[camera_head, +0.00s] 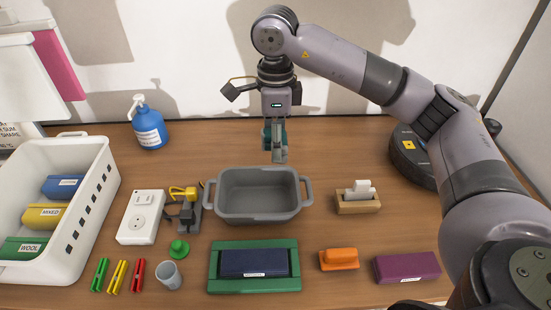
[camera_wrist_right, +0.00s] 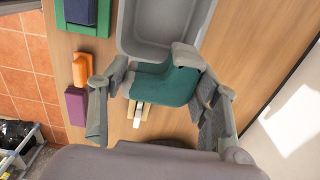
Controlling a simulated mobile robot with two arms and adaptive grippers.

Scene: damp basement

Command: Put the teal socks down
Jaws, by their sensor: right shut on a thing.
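The teal socks (camera_wrist_right: 165,85) are a folded teal bundle between the fingers of my right gripper (camera_wrist_right: 158,95) in the wrist view. In the head view my right gripper (camera_head: 276,150) points down at the back of the table, behind the grey basin (camera_head: 258,217). It is shut on the socks, and only small teal parts (camera_head: 267,135) show around its fingers there. The socks appear to be held above the table; the exact height is hard to tell. My left gripper is not in view.
A white basket (camera_head: 92,210) with labelled folded bundles stands left. Wood right of the gripper is clear.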

